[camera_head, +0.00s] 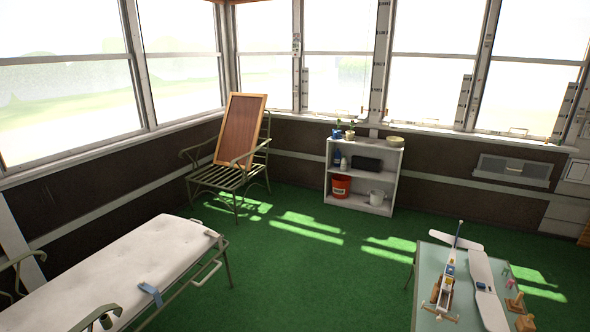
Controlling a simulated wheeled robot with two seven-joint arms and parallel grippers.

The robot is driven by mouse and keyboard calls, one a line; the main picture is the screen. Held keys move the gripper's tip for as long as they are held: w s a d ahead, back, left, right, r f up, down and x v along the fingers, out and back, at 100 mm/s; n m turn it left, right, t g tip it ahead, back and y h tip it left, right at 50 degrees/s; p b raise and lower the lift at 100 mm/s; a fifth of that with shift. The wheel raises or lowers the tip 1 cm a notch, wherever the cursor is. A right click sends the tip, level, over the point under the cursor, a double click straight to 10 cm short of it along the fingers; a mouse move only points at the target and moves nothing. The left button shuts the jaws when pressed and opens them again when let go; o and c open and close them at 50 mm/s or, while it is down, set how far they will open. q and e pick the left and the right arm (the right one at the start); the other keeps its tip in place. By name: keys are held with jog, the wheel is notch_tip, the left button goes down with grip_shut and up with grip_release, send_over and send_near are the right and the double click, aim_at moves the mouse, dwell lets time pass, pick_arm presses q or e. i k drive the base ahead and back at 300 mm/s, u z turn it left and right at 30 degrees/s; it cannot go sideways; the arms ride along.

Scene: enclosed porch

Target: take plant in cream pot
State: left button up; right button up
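A white shelf unit (393,178) stands against the far wall, under the windows. On its top is a small plant in a cream pot (350,135), with a few green leaves above the rim. A blue item (337,134), with some green above it, stands just left of the cream pot. A pale bowl (395,141) sits to its right. They are small and far off, so fine detail cannot be told. Neither of my grippers shows in this view.
A cot with a white mattress (135,270) fills the lower left. A metal chair (225,178) holds a framed brown board (240,130). A table (425,285) with a model airplane (487,290) is at lower right. Green carpet (310,265) between them is clear up to the shelf.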

aim_at(349, 134)
jog(key=i, duration=2.95)
jog(key=z, duration=1.2)
jog(key=i, duration=3.5)
jog(key=z, duration=1.75)
jog(key=i, duration=1.9)
